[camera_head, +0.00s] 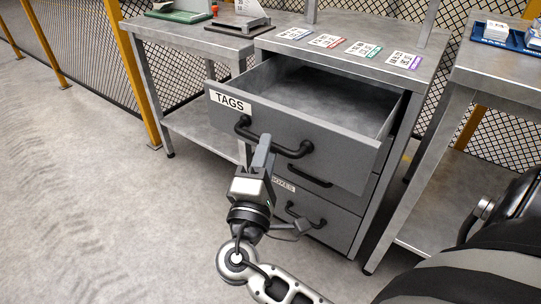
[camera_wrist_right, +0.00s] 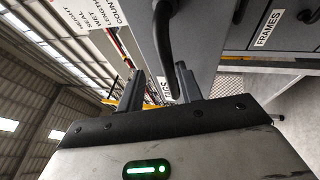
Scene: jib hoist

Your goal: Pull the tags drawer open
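The tags drawer (camera_head: 340,140) is pulled well out of the grey cabinet; the bare floor of its inside shows. Its front carries a TAGS label (camera_head: 230,102) and a black bar handle (camera_head: 292,152). My right gripper (camera_head: 262,150) is at the middle of this handle and hides part of it. In the right wrist view, the fingers of my right gripper (camera_wrist_right: 160,88) stand apart, with the black handle (camera_wrist_right: 166,40) passing between them. A gap shows beside the bar, so the fingers are not closed on it. My left gripper is not in view.
Two lower drawers with black handles (camera_head: 305,214) are shut beneath. Several printed cards (camera_head: 362,49) lie on the cabinet top (camera_head: 300,22). A table (camera_head: 200,38) stands at the left and another (camera_head: 490,65) at the right. Open floor (camera_head: 100,200) lies at the left.

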